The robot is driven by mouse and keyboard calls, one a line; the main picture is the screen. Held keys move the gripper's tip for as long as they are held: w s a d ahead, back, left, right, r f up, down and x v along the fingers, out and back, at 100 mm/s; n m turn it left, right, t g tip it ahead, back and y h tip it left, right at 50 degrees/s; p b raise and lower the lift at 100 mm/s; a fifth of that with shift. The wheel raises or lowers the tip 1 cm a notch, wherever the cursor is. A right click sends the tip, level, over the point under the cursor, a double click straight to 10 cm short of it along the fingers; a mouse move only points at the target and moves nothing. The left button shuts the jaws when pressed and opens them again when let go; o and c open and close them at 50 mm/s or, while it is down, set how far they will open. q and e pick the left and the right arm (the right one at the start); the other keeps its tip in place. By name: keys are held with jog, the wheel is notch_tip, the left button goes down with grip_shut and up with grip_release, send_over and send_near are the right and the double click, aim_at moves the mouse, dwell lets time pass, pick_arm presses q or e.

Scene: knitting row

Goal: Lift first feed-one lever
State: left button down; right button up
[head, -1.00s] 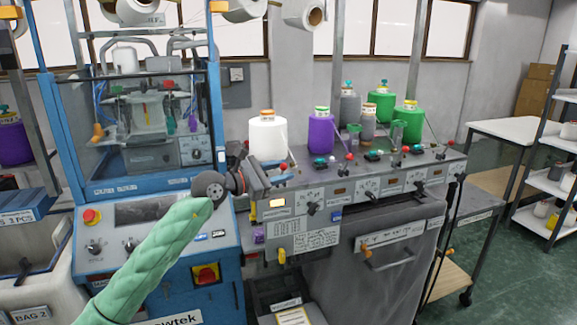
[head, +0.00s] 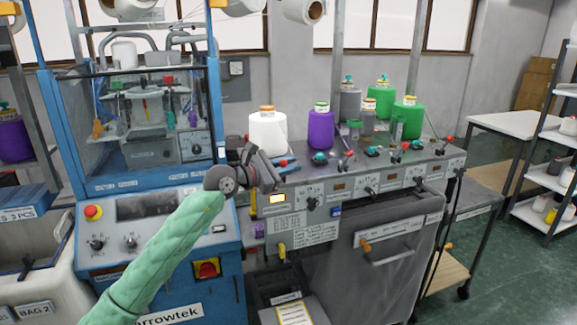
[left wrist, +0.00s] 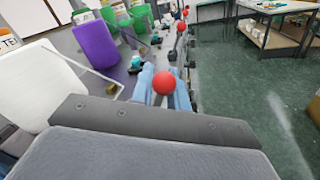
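The feed-one lever with a red ball knob (head: 283,163) is at the left end of the row on the grey machine top. My left gripper (head: 280,174) reaches to it from the left. In the left wrist view the red knob (left wrist: 164,83) shows between the two light-blue fingers of the gripper (left wrist: 164,92). The fingers stand apart on either side of it; contact is not clear. The lever's stem is mostly hidden by the knob and fingers. My right gripper is not in view.
A white yarn cone (head: 268,133) and a purple cone (head: 320,130) stand just behind the lever. More levers with red knobs (head: 349,153) continue to the right. Green cones (head: 408,120) stand further along. A blue machine frame (head: 140,182) is at left.

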pick_arm(q)
jog(key=shift+w+a+r+n, duration=0.15)
jog(key=shift+w+n, duration=0.1)
jog(key=shift+n, duration=0.25)
jog(key=shift+w+n+p, duration=0.2)
jog(key=shift+n+p, duration=0.15)
jog(key=shift+n, duration=0.25)
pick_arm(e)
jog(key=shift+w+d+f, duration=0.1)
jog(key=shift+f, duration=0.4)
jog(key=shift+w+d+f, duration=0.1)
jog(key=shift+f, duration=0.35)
pick_arm(q)
jog(key=c, duration=1.5)
grip_release()
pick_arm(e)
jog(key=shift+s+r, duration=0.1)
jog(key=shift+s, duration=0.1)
pick_arm(q)
jog(key=shift+o, duration=0.2)
